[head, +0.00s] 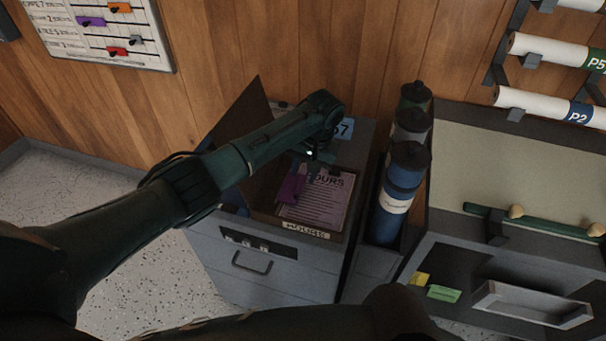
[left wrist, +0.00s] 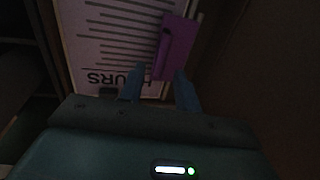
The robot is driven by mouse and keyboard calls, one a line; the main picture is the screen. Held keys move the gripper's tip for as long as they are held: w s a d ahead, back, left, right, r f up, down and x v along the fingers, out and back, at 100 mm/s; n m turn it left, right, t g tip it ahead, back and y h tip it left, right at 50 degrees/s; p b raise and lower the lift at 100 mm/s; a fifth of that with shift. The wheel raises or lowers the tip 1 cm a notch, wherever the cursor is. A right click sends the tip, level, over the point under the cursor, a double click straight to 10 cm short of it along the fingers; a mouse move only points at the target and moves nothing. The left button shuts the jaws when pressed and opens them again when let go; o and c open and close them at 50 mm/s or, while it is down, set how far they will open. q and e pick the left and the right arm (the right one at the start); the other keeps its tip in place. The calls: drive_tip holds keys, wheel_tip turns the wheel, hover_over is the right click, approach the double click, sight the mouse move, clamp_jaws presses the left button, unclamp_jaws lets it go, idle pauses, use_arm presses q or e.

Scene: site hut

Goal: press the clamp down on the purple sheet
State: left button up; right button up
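A box with its brown lid raised holds a pale printed sheet headed HOURS (head: 322,195). It also shows upside down in the left wrist view (left wrist: 105,35). A purple piece (head: 290,188), which I take for the purple sheet, lies along the left side of the printed sheet; the left wrist view shows it (left wrist: 178,45) with a darker strip along one edge. I cannot tell whether that strip is the clamp. My left gripper (head: 311,177) is over the box. Its two fingers (left wrist: 160,86) are apart, with nothing seen between them, near the purple piece. My right gripper is out of view.
The box sits on a grey drawer cabinet (head: 252,265). Upright dark and blue cylinders (head: 405,180) stand close on its right. The raised lid (head: 240,128) stands on the left, behind my left arm. A grey bench (head: 450,150) is further right.

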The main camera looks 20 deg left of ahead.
use_arm(q)
drive_tip(key=v, duration=1.1)
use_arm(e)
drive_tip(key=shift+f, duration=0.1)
